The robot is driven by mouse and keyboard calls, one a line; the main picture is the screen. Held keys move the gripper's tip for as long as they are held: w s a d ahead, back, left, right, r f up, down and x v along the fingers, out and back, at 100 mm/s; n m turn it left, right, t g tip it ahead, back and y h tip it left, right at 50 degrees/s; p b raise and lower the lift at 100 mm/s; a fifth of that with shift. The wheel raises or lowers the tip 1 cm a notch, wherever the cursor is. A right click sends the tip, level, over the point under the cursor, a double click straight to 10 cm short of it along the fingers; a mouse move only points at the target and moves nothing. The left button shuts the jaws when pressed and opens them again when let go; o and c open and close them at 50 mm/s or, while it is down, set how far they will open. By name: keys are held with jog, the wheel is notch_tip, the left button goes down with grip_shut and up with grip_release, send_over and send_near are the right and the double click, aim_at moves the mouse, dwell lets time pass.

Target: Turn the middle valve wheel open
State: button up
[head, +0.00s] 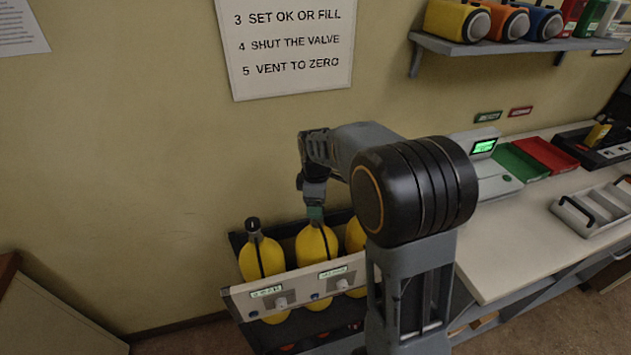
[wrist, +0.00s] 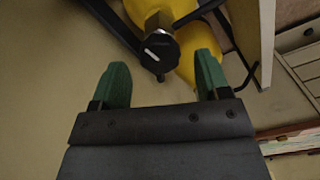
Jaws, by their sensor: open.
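Yellow cylinders stand in a rack in the head view: a left one (head: 261,260), a middle one (head: 317,246) and a right one (head: 354,236), partly hidden by my arm. The left one has a black valve wheel (head: 252,223) on top. My gripper (head: 315,214) points down at the top of the middle cylinder, hiding its wheel there. In the wrist view, my gripper (wrist: 162,64) is open, its green fingers apart. A black valve wheel (wrist: 161,50) with a white mark lies just ahead, between the fingertip lines.
The rack's front panel (head: 300,285) carries small displays and knobs. A bench (head: 500,250) to the right holds a device with a green screen (head: 483,146), a green tray (head: 512,163) and a red tray (head: 548,154). A shelf (head: 490,46) hangs above.

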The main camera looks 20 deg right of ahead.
notch_tip(320, 180, up, 12)
dwell(0.4)
dwell(0.4)
jog(key=s+f+m+t, duration=0.2)
jog(key=s+f+m, duration=0.1)
jog(key=s+m, duration=0.3)
jog(key=s+f+m+t, duration=0.1)
jog(key=s+f+m, duration=0.1)
jog(key=s+m, duration=0.5)
jog(key=shift+s+a+f+t, duration=0.15)
jog(key=shift+s+f+t, duration=0.25)
jog(key=shift+s, duration=1.75)
